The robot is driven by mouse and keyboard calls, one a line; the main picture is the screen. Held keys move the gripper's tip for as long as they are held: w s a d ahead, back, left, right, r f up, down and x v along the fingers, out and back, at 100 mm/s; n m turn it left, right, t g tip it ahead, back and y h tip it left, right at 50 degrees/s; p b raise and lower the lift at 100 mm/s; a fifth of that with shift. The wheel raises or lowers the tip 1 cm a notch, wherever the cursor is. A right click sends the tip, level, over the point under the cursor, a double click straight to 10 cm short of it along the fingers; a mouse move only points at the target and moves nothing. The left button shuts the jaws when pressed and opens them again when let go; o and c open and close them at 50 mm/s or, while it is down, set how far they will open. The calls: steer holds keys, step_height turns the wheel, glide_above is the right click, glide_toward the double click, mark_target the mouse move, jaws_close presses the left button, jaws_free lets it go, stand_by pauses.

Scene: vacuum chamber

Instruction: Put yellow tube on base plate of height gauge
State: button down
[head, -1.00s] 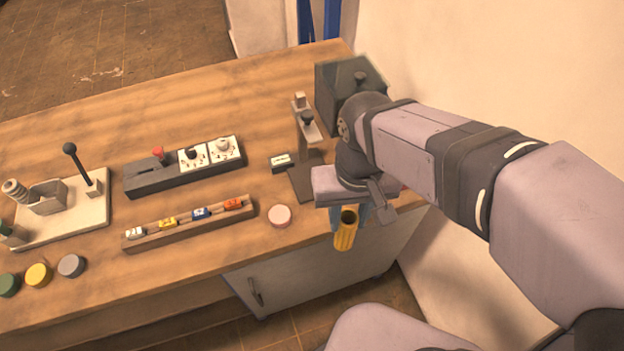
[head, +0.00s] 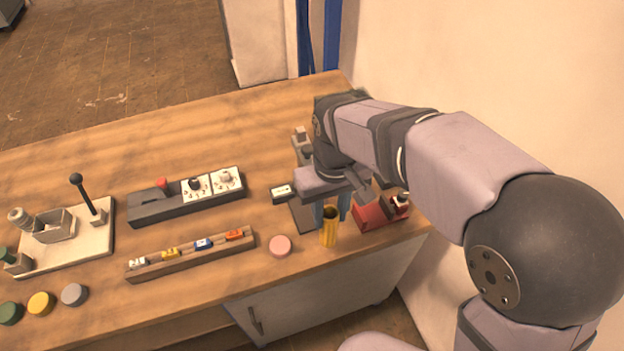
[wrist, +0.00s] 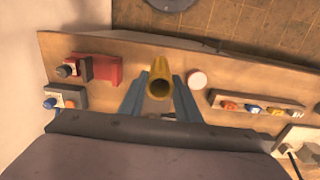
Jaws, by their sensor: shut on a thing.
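The yellow tube (head: 329,228) is upright, its open end facing up, near the front right edge of the table. My gripper (head: 336,212), with blue fingers, is shut on it; the wrist view shows the tube (wrist: 160,80) between the fingers (wrist: 160,98). The height gauge (head: 302,142) stands behind the gripper, and my wrist hides much of it. The dark base plate (head: 302,217) of the gauge shows just left of the tube. I cannot tell the gap between the tube's lower end and the table.
A red block device (head: 372,214) stands right of the tube. A pink disc (head: 280,246) lies to its left. A small white-labelled block (head: 283,193) is behind the disc. A wooden rack (head: 190,254) with coloured pieces and a dark switch panel (head: 187,198) stand further left.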

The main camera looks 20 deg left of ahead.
steer(key=w+a+p, duration=0.3)
steer(key=w+a, duration=0.4)
steer(key=shift+w+p, duration=0.1)
steer(key=shift+p, duration=0.2)
steer(key=shift+w+a+f+p, duration=0.15)
steer(key=shift+f+p, duration=0.35)
steer(key=shift+f, duration=0.4)
steer(key=shift+a+f+p, duration=0.1)
steer(key=shift+f+p, duration=0.4)
steer(key=shift+f, duration=0.4)
steer(key=shift+f, duration=0.2)
steer(key=c, duration=1.3)
jaws_free()
steer(key=shift+r, duration=0.1)
